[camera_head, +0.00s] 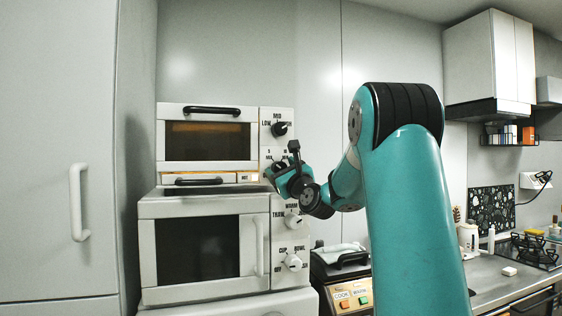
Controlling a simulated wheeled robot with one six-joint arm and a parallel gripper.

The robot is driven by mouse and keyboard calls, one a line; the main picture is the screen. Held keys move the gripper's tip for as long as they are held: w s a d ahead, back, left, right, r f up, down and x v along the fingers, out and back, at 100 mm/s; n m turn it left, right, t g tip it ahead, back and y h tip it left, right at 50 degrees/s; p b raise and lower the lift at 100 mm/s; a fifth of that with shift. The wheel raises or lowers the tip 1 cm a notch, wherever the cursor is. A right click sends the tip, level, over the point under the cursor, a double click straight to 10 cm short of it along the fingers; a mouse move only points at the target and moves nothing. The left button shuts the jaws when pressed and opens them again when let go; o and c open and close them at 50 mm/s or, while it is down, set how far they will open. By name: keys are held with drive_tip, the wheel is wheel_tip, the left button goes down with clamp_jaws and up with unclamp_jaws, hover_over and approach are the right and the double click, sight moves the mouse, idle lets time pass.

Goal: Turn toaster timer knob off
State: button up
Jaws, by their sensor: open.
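A white toaster oven (207,112) stands stacked on a white microwave (147,210). The toaster has a black door handle and a dark, amber-lit window. On its right panel, a black upper knob (281,129) sits under the labels LOW and MID. Minute labels lie below it, and the timer knob there is mostly hidden behind my gripper. My gripper (280,168) is open at the lower part of the toaster's panel. Whether its fingers touch the knob cannot be told.
The microwave has two white knobs, an upper one (293,218) and a lower one (292,262). A grill appliance (345,265) stands right of it. A tall cabinet (60,150) is at left. A stove (530,250) and range hood (490,60) are at right.

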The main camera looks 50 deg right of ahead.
drive_tip(key=shift+w+d+r, duration=0.1)
drive_tip(key=shift+w+d, duration=0.05)
drive_tip(key=shift+w, duration=0.15)
drive_tip(key=c, duration=0.9)
drive_tip(key=shift+n, duration=0.3)
drive_tip(key=n+y+b, duration=0.2)
drive_tip(key=n, duration=0.2)
drive_tip(key=shift+y+b, duration=0.35)
drive_tip(key=shift+y, duration=0.05)
drive_tip(key=n+y, duration=0.1)
drive_tip(key=n, duration=0.2)
drive_tip(key=n+g+y+b, duration=0.1)
drive_tip(key=n, duration=0.3)
drive_tip(key=shift+c, duration=0.2)
